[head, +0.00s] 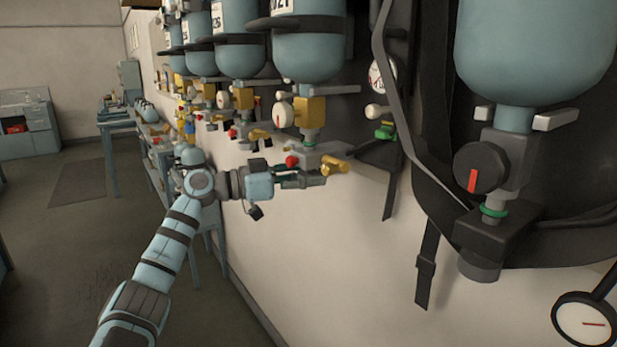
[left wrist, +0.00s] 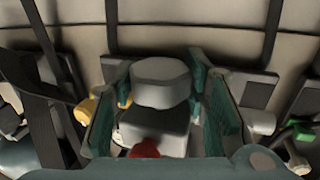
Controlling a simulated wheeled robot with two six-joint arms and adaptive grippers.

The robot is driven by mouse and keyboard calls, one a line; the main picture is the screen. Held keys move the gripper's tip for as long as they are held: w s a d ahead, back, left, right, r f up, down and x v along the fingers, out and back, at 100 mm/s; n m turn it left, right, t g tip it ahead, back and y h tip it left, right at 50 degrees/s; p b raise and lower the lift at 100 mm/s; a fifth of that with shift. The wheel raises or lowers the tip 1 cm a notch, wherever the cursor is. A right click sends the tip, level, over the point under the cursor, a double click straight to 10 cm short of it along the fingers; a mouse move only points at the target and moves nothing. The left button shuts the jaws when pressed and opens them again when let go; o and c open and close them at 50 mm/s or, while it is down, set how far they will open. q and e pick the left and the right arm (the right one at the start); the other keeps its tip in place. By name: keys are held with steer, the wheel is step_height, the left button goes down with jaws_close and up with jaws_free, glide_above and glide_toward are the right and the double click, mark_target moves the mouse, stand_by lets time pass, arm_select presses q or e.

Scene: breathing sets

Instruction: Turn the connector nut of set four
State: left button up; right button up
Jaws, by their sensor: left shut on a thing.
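My left gripper (head: 308,179) reaches from the left to the grey regulator block (head: 318,153) under a blue cylinder (head: 308,50). In the left wrist view its green-padded fingers (left wrist: 160,105) stand on either side of a grey, many-sided connector nut (left wrist: 160,75), and they are shut on it. In the head view the fingers mostly hide the nut. I cannot read a set number four on any label. My right gripper is in neither view.
A brass fitting (head: 335,165) and a red knob (head: 291,161) sit close to my left gripper. More blue cylinders (head: 238,50) line the wall to the left. A large set with a black knob (head: 482,168) hangs at right, with dangling straps (head: 427,263).

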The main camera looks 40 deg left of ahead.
mark_target(298, 178)
arm_select(q)
steer(key=o, duration=1.2)
steer(key=shift+a+f, duration=0.1)
steer(key=shift+c, duration=0.2)
steer(key=v, duration=0.7)
steer(key=shift+s+a, duration=0.15)
steer(key=shift+s, duration=0.1)
steer(key=shift+w, duration=0.1)
